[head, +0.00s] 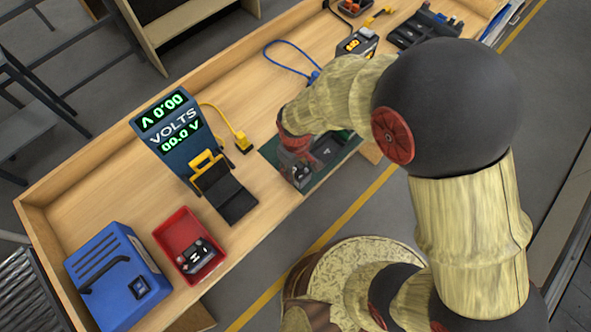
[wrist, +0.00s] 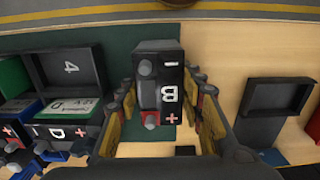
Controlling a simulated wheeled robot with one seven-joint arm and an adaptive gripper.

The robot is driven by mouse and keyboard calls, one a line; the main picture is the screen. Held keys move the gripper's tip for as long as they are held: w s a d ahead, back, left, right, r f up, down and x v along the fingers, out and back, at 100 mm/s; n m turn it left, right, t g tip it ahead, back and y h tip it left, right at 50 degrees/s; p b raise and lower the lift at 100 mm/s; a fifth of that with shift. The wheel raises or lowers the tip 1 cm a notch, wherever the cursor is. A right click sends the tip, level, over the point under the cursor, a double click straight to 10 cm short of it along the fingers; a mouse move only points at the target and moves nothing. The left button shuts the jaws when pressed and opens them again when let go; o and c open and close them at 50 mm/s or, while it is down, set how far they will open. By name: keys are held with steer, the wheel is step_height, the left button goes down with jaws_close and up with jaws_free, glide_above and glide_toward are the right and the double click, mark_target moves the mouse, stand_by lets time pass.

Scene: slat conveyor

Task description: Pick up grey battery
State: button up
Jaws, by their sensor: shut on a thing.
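My gripper (wrist: 166,112) is shut on a dark grey battery (wrist: 166,82) marked B, with a plus and a minus on its top. The battery sits between the two fingers in the wrist view, and the green mat shows behind it. In the head view my gripper (head: 296,150) is over the green mat (head: 268,150) near the bench's front edge, with the battery (head: 299,175) below it, partly hidden by my arm. I cannot tell whether the battery touches the mat.
A black tray marked 4 (wrist: 70,68) and a battery marked D (wrist: 62,132) are left of my gripper in the wrist view. A blue voltmeter (head: 172,140), a red bin (head: 168,238) with a battery and a blue box (head: 112,275) stand on the bench at left.

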steer(key=c, duration=0.5)
steer(key=shift+r, duration=0.1)
steer(key=shift+c, duration=0.2)
